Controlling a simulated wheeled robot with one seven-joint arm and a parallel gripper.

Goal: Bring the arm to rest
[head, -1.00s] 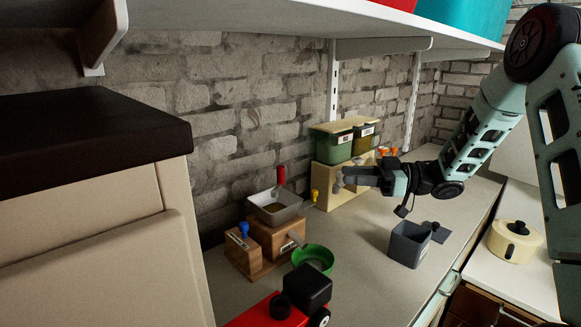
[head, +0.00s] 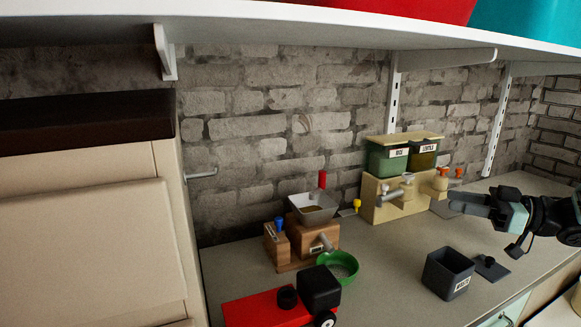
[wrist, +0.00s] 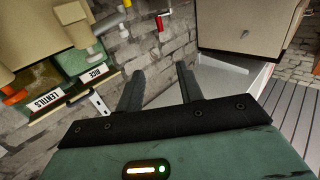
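My gripper (head: 455,203) is at the right of the head view, held out level above the counter, in front of the back wall and beside the cream dispenser block. In the wrist view its two dark fingers (wrist: 160,70) stand apart with nothing between them. The gripper is open and empty. Most of my arm is outside the head view.
Green bins (head: 389,158) sit on the cream block (head: 378,205). A grey waste bin (head: 447,273), a wooden mill (head: 312,240), a green bowl (head: 340,266) and a red toy vehicle (head: 265,310) stand on the counter (head: 395,285). A white shelf (head: 330,32) overhangs it.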

